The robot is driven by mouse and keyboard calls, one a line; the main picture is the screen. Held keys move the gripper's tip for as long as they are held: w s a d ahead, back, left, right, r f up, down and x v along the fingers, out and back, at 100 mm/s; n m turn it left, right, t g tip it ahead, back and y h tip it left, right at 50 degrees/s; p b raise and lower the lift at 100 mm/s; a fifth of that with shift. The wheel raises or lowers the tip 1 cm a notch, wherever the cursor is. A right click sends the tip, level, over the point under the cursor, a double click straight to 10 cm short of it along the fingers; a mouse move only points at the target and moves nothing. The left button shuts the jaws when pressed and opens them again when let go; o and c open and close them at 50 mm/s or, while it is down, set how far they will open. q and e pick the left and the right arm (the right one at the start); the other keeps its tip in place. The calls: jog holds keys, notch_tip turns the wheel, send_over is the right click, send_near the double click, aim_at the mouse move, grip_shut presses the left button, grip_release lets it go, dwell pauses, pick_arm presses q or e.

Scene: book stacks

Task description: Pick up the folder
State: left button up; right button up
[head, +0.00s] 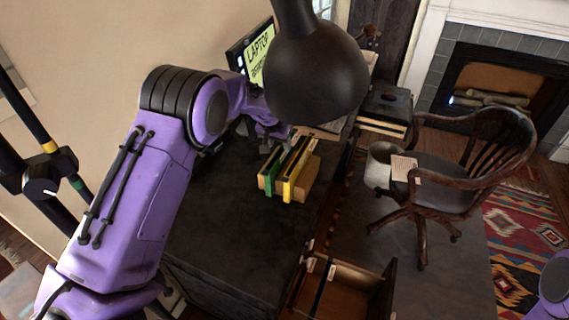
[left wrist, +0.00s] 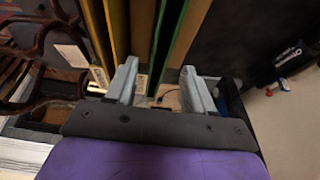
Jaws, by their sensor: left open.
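A group of upright folders stands on the dark desk in the head view, with a green folder (head: 270,172) at the left and a yellow folder (head: 291,182) beside it. My left gripper (head: 286,136) is at their far end, partly hidden by its own arm and the black lamp. In the left wrist view the left gripper (left wrist: 160,74) is open. Its two grey fingers point at the folder ends, with a tan, green-edged folder (left wrist: 143,38) lying between their lines. I cannot tell whether the fingers touch it. My right gripper is not in view.
A black lamp (head: 318,80) hangs over the desk (head: 225,215) and hides part of it. An open drawer (head: 345,290) juts out at the front. A wooden chair (head: 450,185) stands right. The near desktop is clear.

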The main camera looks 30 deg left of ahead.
aim_at(282, 154)
pick_arm(q)
jog(key=p+x, duration=0.1)
jog(key=x, duration=0.2)
jog(key=p+x, duration=0.1)
jog(key=x, duration=0.3)
jog(key=shift+s+f, duration=0.15)
jog(key=shift+s, duration=0.05)
grip_shut()
